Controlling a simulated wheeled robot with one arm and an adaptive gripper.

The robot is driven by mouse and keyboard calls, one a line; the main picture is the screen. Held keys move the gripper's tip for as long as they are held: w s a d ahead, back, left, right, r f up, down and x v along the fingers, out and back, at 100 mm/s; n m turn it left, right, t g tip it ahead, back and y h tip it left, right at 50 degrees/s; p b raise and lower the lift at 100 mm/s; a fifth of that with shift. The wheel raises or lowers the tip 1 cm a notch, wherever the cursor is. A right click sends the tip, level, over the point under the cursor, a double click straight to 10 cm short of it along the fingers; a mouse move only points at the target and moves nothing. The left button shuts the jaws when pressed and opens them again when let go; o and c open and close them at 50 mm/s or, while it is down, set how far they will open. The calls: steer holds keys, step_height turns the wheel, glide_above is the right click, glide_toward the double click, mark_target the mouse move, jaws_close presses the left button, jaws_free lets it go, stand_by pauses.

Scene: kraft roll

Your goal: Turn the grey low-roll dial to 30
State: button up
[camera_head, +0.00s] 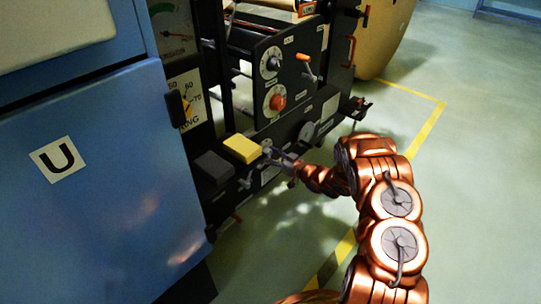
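My gripper (270,156) is at the lower front of the black machine (322,108), just right of a yellow block. A pale round face shows partly behind it; whether this is the grey low-roll dial I cannot tell. A plain grey disc (307,131) sits on the lower front, up and right of my gripper. Higher on the panel are a dial with a dark knob on a white scale (271,63) and one with a red-orange knob (277,101). No label or setting is readable on them. The fingers are too small to show whether they are open or shut.
The yellow block (242,148) and a dark grey block (214,167) stick out left of my gripper. A lever with an orange handle (305,60) projects from the panel. A blue cabinet (100,190) marked U fills the left. Green floor (480,190) is open at right.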

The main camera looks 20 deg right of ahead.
steer(key=c, duration=0.8)
steer(key=shift+p, duration=0.35)
steer(key=shift+r+m+p, duration=0.2)
steer(key=shift+m+p, duration=0.3)
steer(key=shift+p, duration=0.3)
steer(key=m+p, duration=0.2)
steer(key=p, duration=0.1)
steer(key=m+p, duration=0.1)
steer(key=m, duration=0.1)
steer(key=m+p, duration=0.1)
steer(key=m, duration=0.1)
steer(key=m+p, duration=0.1)
steer(key=shift+s+a+f+m+t, duration=0.1)
steer(key=shift+f+m+t, duration=0.2)
steer(key=shift+m, duration=0.1)
